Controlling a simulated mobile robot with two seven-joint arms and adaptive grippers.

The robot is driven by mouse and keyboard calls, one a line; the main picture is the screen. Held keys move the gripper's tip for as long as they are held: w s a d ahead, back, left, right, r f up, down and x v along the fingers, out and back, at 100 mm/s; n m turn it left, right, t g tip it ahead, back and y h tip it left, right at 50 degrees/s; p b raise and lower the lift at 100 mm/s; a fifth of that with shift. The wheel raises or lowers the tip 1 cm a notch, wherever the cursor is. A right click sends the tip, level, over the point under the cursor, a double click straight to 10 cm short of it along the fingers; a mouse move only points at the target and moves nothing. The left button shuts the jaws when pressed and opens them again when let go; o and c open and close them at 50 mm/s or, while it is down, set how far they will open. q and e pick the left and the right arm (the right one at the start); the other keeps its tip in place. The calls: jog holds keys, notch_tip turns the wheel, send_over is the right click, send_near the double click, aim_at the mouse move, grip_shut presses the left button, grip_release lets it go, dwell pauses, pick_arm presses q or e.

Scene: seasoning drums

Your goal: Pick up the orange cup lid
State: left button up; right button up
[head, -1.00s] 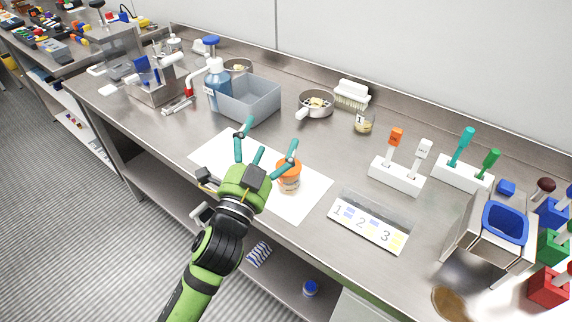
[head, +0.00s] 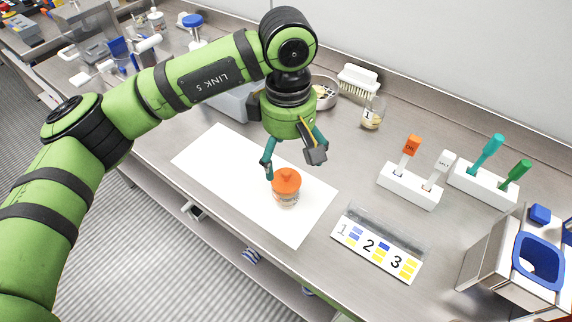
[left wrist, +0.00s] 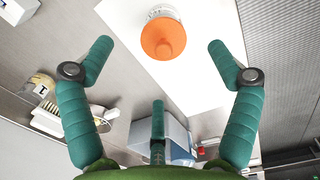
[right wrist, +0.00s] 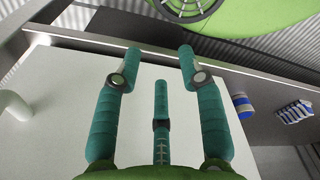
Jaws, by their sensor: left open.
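The orange cup lid (head: 286,180) sits on a clear, printed cup (head: 286,199), which stands upright on a white sheet (head: 225,165). My left gripper (head: 292,160) points down just above the lid, with its fingers spread and nothing held. In the left wrist view the lid (left wrist: 163,40) lies between the two outer fingertips, with gaps on both sides. My right gripper does not show in the head view. In the right wrist view my right gripper (right wrist: 159,62) has its fingers apart and is empty; the lid is not in that view.
A numbered card (head: 375,250) lies right of the sheet. White racks (head: 410,187) with colored-handled tools stand further right. A grey bin (head: 232,103) is partly hidden behind my left arm, and a small jar (head: 372,114) stands at the back. The sheet around the cup is clear.

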aim_at(287, 171)
pick_arm(q)
jog(key=shift+w+a+f, duration=0.15)
jog(key=shift+a+f, duration=0.1)
notch_tip(287, 171, down, 3)
jog(key=shift+r+p, duration=0.15)
jog(key=shift+p, duration=1.1)
notch_tip(287, 171, down, 3)
jog(key=shift+r+p, duration=0.2)
jog(key=shift+p, duration=0.2)
jog(key=shift+f, duration=0.45)
jog(key=c, duration=0.9)
pick_arm(e)
jog(key=r, duration=0.1)
jog(key=s+r, duration=0.1)
jog(key=r, duration=0.1)
jog(key=shift+s+a+r, duration=0.2)
